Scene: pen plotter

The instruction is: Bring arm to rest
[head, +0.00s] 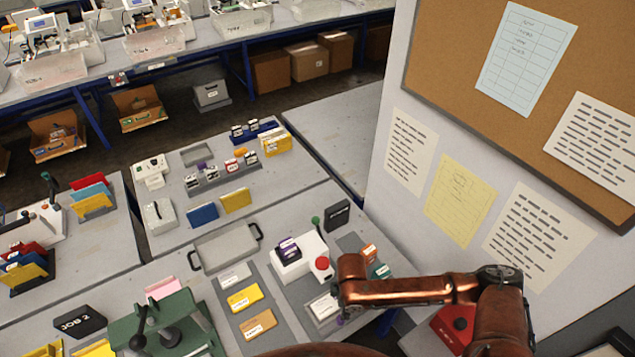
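My copper-coloured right arm reaches in from the lower right, bends at the right and runs left over the near workbench (287,209). Its far end is above the bench, beside a small white device with a red button (321,263). No gripper fingers can be made out at that end; they are hidden or out of the picture. My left arm and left gripper do not show.
A green press (165,330) stands at the front left. A handled grey tray (225,247) and yellow cards (245,298) lie on the bench. A red box (455,325) is below the arm. A wall with a corkboard (450,65) bounds the right.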

